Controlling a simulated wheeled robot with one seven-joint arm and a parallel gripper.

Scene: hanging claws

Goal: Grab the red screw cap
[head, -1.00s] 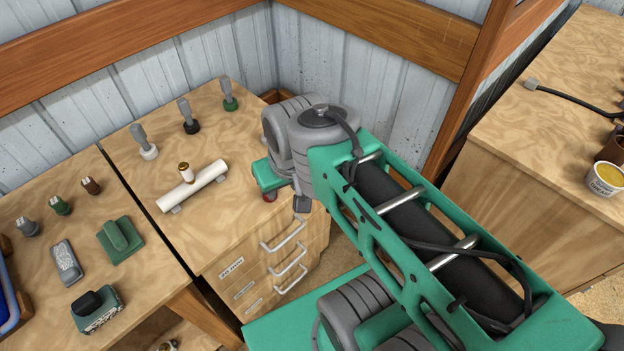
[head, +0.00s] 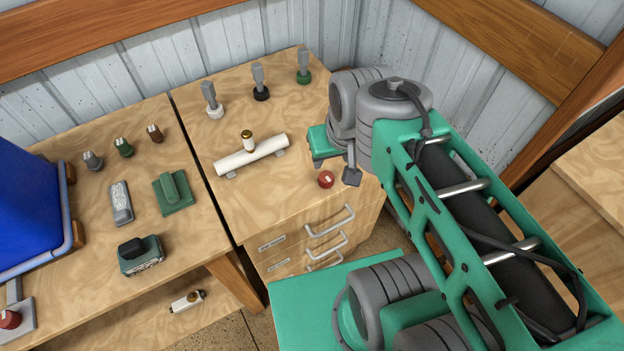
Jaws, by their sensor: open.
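The red screw cap (head: 326,180) is a small round red piece with a pale mark on top, near the right edge of the drawer cabinet's wooden top. My gripper (head: 335,169) is open, just behind and above the cap in the picture, with a grey finger to the cap's right. Nothing shows between the fingers. My wrist and forearm hide part of the gripper, and its height above the cap is hard to tell. Another round red knob (head: 10,319) sits on a grey plate at the lower left.
A white pipe with a brass fitting (head: 251,156) lies left of the cap. Three grey-handled tools (head: 261,82) stand along the back. A blue bin (head: 28,210) and several small parts are on the left bench. Walls stand behind. The cabinet top in front of the pipe is clear.

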